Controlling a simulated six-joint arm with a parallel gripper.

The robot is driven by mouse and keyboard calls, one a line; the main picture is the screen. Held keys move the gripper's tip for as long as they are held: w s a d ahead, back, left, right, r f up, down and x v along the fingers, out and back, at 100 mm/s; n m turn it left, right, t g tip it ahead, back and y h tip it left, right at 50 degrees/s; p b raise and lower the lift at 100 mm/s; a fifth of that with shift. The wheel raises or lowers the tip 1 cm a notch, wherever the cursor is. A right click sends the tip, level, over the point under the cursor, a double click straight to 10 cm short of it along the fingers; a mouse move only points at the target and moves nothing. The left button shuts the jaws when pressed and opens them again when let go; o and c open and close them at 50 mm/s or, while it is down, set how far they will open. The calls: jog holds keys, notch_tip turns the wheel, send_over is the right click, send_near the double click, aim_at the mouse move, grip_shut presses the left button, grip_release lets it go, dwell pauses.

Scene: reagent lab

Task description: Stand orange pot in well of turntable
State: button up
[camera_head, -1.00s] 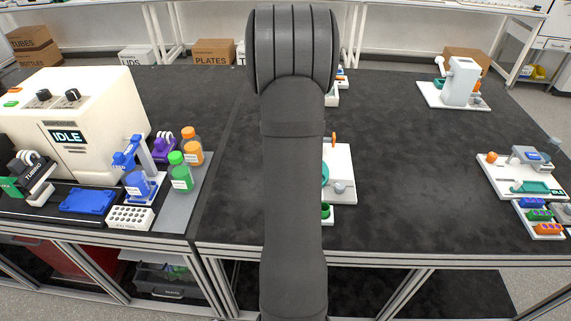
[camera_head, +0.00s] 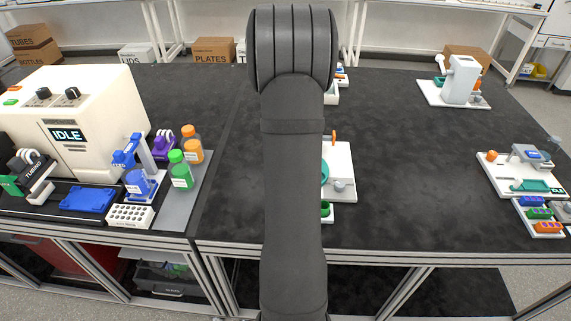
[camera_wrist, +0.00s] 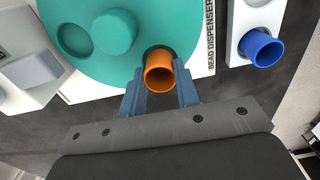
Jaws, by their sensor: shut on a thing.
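The orange pot (camera_wrist: 159,72) is between the blue-grey fingers of my gripper (camera_wrist: 160,88) in the wrist view, and the gripper is shut on it. The pot's open mouth faces the camera. It is at the near rim of the teal turntable (camera_wrist: 95,62), with a dark crescent of a well (camera_wrist: 153,49) showing just behind it. I cannot tell whether the pot's base is inside that well or above it. An empty round well (camera_wrist: 74,40) lies further left, beside the raised teal hub (camera_wrist: 114,32). In the head view my arm hides the gripper and most of the turntable (camera_head: 325,172).
A blue pot (camera_wrist: 262,48) stands in a white holder (camera_wrist: 240,20) right of the turntable, past the "BEAD DISPENSER" label. The turntable's white base (camera_head: 342,165) sits on a dark bench. The bench (camera_head: 410,170) is clear to its right. A bottle rack and machine (camera_head: 80,125) stand left.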

jog(key=shift+f, duration=0.3)
dwell(0.4)
jog(key=o, duration=1.4)
jog(key=shift+c, duration=0.2)
jog(key=shift+r, duration=0.2)
notch_tip(320, 180, up, 7)
jog(key=shift+f, duration=0.15)
jog(key=shift+f, duration=3.4)
